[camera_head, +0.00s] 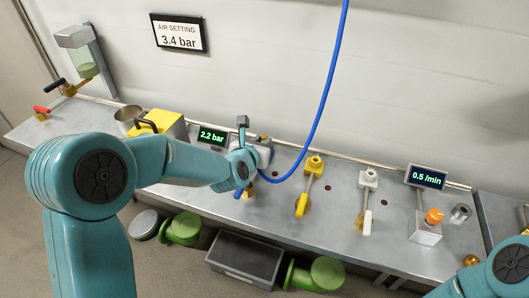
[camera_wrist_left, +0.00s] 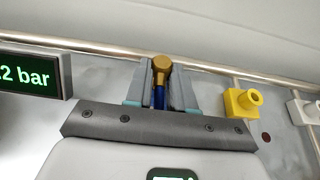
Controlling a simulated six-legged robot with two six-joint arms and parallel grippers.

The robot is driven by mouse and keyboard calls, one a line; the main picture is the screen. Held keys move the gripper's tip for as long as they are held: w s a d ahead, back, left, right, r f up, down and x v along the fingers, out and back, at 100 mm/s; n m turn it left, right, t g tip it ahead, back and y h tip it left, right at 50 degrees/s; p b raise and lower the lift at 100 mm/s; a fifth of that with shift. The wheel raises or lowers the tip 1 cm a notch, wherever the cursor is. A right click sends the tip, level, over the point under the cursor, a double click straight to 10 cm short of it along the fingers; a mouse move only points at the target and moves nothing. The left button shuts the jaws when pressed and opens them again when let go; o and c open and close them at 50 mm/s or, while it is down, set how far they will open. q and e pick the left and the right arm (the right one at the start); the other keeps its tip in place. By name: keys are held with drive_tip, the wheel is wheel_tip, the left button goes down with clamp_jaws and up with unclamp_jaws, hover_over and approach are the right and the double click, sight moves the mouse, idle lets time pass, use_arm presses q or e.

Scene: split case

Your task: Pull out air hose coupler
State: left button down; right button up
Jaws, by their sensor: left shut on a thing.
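The air hose coupler shows in the left wrist view as a brass fitting (camera_wrist_left: 161,64) with a blue part below it. My left gripper (camera_wrist_left: 160,92) is shut on it, with one grey finger on each side. In the head view my left gripper (camera_head: 262,152) is at the bench beside the 2.2 bar display (camera_head: 212,136), and it mostly hides the coupler. The blue hose (camera_head: 327,95) hangs from above and curves in to this gripper. Whether the coupler is still seated in a socket cannot be told. Only part of my right arm shows at the lower right, without its gripper.
A wall sign (camera_head: 178,35) reads AIR SETTING 3.4 bar. A yellow valve (camera_head: 314,165) and a white valve (camera_head: 368,178) stand to the right on the bench (camera_head: 335,228). A 0.5 /min display (camera_head: 426,177) is further right. A yellow box (camera_head: 158,125) stands left.

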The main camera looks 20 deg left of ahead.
use_arm(q)
drive_tip(key=shift+r, duration=0.25)
idle(0.6)
drive_tip(key=shift+b, duration=0.3)
drive_tip(key=shift+r, duration=0.1)
drive_tip(key=shift+r+p, duration=1.05)
drive_tip(key=shift+r, duration=1.2)
